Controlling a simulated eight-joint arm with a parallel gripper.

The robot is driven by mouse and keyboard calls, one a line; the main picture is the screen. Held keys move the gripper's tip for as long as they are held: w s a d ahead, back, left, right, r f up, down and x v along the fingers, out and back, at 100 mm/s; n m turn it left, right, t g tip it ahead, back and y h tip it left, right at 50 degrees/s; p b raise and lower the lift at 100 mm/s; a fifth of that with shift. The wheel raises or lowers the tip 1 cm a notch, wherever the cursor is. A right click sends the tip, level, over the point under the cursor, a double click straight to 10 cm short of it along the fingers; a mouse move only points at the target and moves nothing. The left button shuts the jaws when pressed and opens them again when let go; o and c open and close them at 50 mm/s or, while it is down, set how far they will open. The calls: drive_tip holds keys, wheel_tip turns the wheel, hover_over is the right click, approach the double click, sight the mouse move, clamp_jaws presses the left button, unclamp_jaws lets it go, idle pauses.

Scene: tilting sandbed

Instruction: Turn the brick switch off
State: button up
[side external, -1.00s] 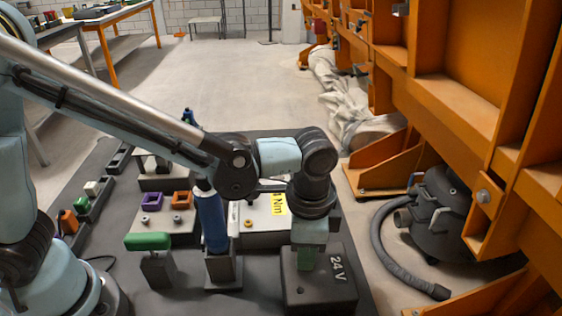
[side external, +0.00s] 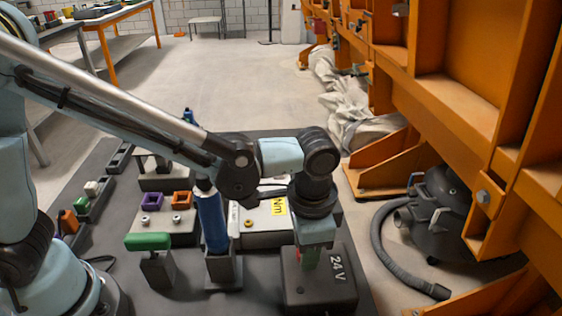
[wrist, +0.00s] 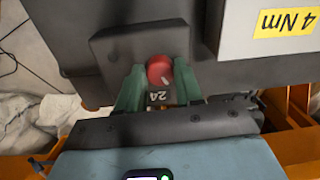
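The brick switch is a dark box (side external: 313,292) marked "24 V", standing at the front right of the bench in the side view. Its red round knob (wrist: 160,70) carries a small white mark at its lower right edge in the wrist view. My gripper (wrist: 159,72) has its two green fingers on either side of the knob. The right finger looks against the knob; a thin gap may show at the left one. A sliver of red shows between the fingers in the side view, where my gripper (side external: 309,262) points down over the box.
A blue cylinder (side external: 212,222) in a dark holder and a green-topped T-handle (side external: 148,242) stand left of the switch. A grey box with a yellow "Nm" label (side external: 278,207) is behind. An orange frame (side external: 470,100) and a vacuum (side external: 437,215) are at right.

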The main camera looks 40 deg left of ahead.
drive_tip(key=o, duration=0.3)
drive_tip(key=shift+o, duration=0.2)
wheel_tip(320, 180, up, 12)
drive_tip(key=shift+s+d, duration=0.2)
idle(0.4)
drive_tip(key=s+a+f+n+t, duration=0.1)
drive_tip(key=a+f+n+t, duration=0.1)
drive_tip(key=a, duration=0.9)
drive_tip(key=s+a+f+n+t, duration=0.1)
drive_tip(key=a+n+t, duration=0.4)
drive_tip(key=a, duration=0.6)
drive_tip(key=shift+s+a+f+n, duration=0.4)
drive_tip(key=shift+f+n, duration=0.2)
